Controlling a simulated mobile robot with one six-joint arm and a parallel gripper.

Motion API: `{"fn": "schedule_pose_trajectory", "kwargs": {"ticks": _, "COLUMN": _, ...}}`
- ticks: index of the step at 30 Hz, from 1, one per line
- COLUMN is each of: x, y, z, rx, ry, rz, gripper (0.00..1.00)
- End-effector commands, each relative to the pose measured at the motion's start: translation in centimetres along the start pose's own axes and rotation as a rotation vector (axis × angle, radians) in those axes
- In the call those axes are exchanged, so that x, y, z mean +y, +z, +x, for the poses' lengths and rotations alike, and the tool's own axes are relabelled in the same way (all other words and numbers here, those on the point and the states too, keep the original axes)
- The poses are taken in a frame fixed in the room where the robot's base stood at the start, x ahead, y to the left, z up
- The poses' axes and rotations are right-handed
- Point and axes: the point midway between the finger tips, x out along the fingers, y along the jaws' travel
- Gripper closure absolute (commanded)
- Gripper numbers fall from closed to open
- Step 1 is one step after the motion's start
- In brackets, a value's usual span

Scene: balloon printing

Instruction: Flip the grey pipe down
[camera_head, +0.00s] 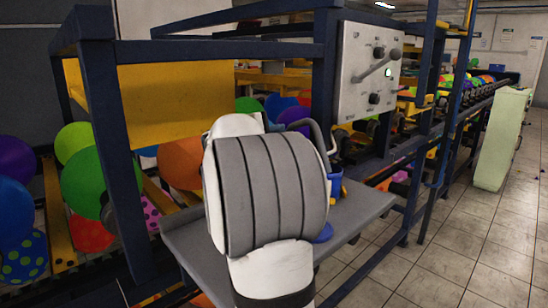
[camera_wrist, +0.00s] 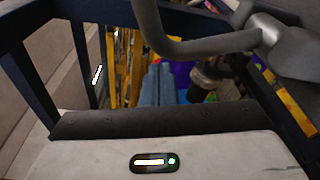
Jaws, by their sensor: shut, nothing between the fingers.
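The grey pipe (camera_wrist: 185,47) shows in the wrist view as a curved tube. It drops from the top, bends, and runs right to a lighter joint (camera_wrist: 268,32). In the head view a curved grey tube (camera_head: 318,134) shows just right of my arm, which hides part of it. My gripper (camera_wrist: 150,123) shows as a pale housing with a dark front edge at the bottom of the wrist view. My arm hides the gripper in the head view.
A grey shelf (camera_head: 358,207) with a blue container (camera_head: 335,186) lies right of my arm. A control panel (camera_head: 366,72) stands above, on a dark blue frame (camera_head: 108,130). Balloons (camera_head: 85,182) fill the left. Tiled floor (camera_head: 455,245) is open at right.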

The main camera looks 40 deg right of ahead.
Motion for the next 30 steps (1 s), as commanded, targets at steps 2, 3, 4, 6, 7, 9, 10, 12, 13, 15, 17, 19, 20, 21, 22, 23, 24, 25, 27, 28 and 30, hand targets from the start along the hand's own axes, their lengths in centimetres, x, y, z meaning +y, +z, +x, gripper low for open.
{"fn": "schedule_pose_trajectory", "kwargs": {"ticks": 2, "x": -0.9, "y": 0.6, "z": -0.1, "rx": -0.003, "ry": 0.013, "rz": 0.069, "gripper": 1.00}}
{"fn": "schedule_pose_trajectory", "kwargs": {"ticks": 3, "x": -0.8, "y": 0.9, "z": -0.1, "rx": -0.002, "ry": 0.018, "rz": 0.100, "gripper": 1.00}}
{"fn": "schedule_pose_trajectory", "kwargs": {"ticks": 4, "x": -0.7, "y": 1.2, "z": -0.1, "rx": -0.003, "ry": 0.022, "rz": 0.123, "gripper": 1.00}}
{"fn": "schedule_pose_trajectory", "kwargs": {"ticks": 6, "x": -0.6, "y": 1.8, "z": -0.2, "rx": -0.003, "ry": 0.031, "rz": 0.174, "gripper": 1.00}}
{"fn": "schedule_pose_trajectory", "kwargs": {"ticks": 7, "x": -0.5, "y": 2.0, "z": -0.3, "rx": -0.003, "ry": 0.034, "rz": 0.196, "gripper": 1.00}}
{"fn": "schedule_pose_trajectory", "kwargs": {"ticks": 9, "x": -0.4, "y": 2.5, "z": -0.4, "rx": -0.003, "ry": 0.042, "rz": 0.241, "gripper": 1.00}}
{"fn": "schedule_pose_trajectory", "kwargs": {"ticks": 10, "x": -0.4, "y": 2.7, "z": -0.4, "rx": -0.002, "ry": 0.046, "rz": 0.258, "gripper": 1.00}}
{"fn": "schedule_pose_trajectory", "kwargs": {"ticks": 12, "x": -0.2, "y": 3.2, "z": -0.5, "rx": -0.002, "ry": 0.052, "rz": 0.299, "gripper": 1.00}}
{"fn": "schedule_pose_trajectory", "kwargs": {"ticks": 13, "x": -0.2, "y": 3.3, "z": -0.5, "rx": -0.002, "ry": 0.054, "rz": 0.314, "gripper": 1.00}}
{"fn": "schedule_pose_trajectory", "kwargs": {"ticks": 15, "x": -0.2, "y": 3.7, "z": -0.5, "rx": -0.003, "ry": 0.059, "rz": 0.344, "gripper": 1.00}}
{"fn": "schedule_pose_trajectory", "kwargs": {"ticks": 17, "x": -0.1, "y": 4.0, "z": -0.6, "rx": -0.003, "ry": 0.064, "rz": 0.366, "gripper": 1.00}}
{"fn": "schedule_pose_trajectory", "kwargs": {"ticks": 19, "x": 0.0, "y": 4.2, "z": -0.6, "rx": -0.004, "ry": 0.067, "rz": 0.388, "gripper": 1.00}}
{"fn": "schedule_pose_trajectory", "kwargs": {"ticks": 20, "x": 0.0, "y": 4.3, "z": -0.6, "rx": -0.004, "ry": 0.068, "rz": 0.396, "gripper": 1.00}}
{"fn": "schedule_pose_trajectory", "kwargs": {"ticks": 21, "x": 0.1, "y": 4.5, "z": -0.6, "rx": -0.004, "ry": 0.070, "rz": 0.405, "gripper": 1.00}}
{"fn": "schedule_pose_trajectory", "kwargs": {"ticks": 22, "x": 0.1, "y": 4.5, "z": -0.7, "rx": -0.004, "ry": 0.070, "rz": 0.410, "gripper": 1.00}}
{"fn": "schedule_pose_trajectory", "kwargs": {"ticks": 23, "x": 0.1, "y": 4.6, "z": -0.7, "rx": -0.004, "ry": 0.071, "rz": 0.415, "gripper": 1.00}}
{"fn": "schedule_pose_trajectory", "kwargs": {"ticks": 24, "x": 0.2, "y": 4.7, "z": -0.7, "rx": -0.004, "ry": 0.072, "rz": 0.420, "gripper": 1.00}}
{"fn": "schedule_pose_trajectory", "kwargs": {"ticks": 25, "x": 0.2, "y": 4.7, "z": -0.7, "rx": -0.004, "ry": 0.073, "rz": 0.423, "gripper": 1.00}}
{"fn": "schedule_pose_trajectory", "kwargs": {"ticks": 27, "x": 0.3, "y": 4.8, "z": -0.7, "rx": -0.004, "ry": 0.073, "rz": 0.428, "gripper": 1.00}}
{"fn": "schedule_pose_trajectory", "kwargs": {"ticks": 28, "x": 0.3, "y": 4.8, "z": -0.7, "rx": -0.004, "ry": 0.073, "rz": 0.429, "gripper": 1.00}}
{"fn": "schedule_pose_trajectory", "kwargs": {"ticks": 30, "x": 0.3, "y": 4.8, "z": -0.7, "rx": -0.004, "ry": 0.074, "rz": 0.431, "gripper": 1.00}}
